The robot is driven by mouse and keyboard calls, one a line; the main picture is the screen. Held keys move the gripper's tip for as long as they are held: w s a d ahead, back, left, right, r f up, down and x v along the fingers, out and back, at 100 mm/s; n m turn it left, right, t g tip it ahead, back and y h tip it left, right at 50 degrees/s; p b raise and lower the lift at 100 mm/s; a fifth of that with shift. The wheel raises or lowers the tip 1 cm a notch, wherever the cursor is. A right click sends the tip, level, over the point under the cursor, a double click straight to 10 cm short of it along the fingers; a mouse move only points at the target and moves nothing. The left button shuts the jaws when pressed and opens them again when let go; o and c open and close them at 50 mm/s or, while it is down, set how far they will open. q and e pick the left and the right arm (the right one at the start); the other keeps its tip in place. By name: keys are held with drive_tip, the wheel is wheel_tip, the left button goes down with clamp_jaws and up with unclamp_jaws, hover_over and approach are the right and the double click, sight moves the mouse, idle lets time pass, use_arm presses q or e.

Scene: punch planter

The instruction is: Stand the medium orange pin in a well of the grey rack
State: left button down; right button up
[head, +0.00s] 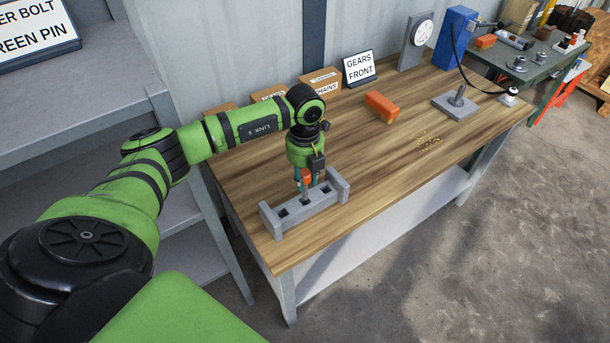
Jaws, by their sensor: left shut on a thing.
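The grey rack (292,221) stands near the left front corner of the wooden workbench, with square dark wells in its top. My left gripper (306,186) points down over the middle of the rack and is shut on the orange pin (306,175). The pin looks upright between the fingers, its orange head at finger height and its lower end at the rack's top. I cannot tell how deep it sits in a well. An empty-looking well shows to the left of it. My right gripper is not in view.
The wooden bench (340,235) is clear right of the rack. An orange block (382,106), a grey plate with a peg (456,104) and brass shavings (430,143) lie farther right. Cardboard boxes (321,80) and a "GEARS FRONT" sign (359,68) line the back.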

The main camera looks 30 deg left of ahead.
sight(305, 198)
use_arm(q)
drive_tip(key=shift+f+b, duration=1.7)
drive_tip(key=shift+f, duration=0.7)
drive_tip(key=c, duration=0.8)
unclamp_jaws()
drive_tip(key=shift+c, duration=0.2)
wheel_tip(305, 198, up, 12)
drive_tip(key=shift+r, duration=0.1)
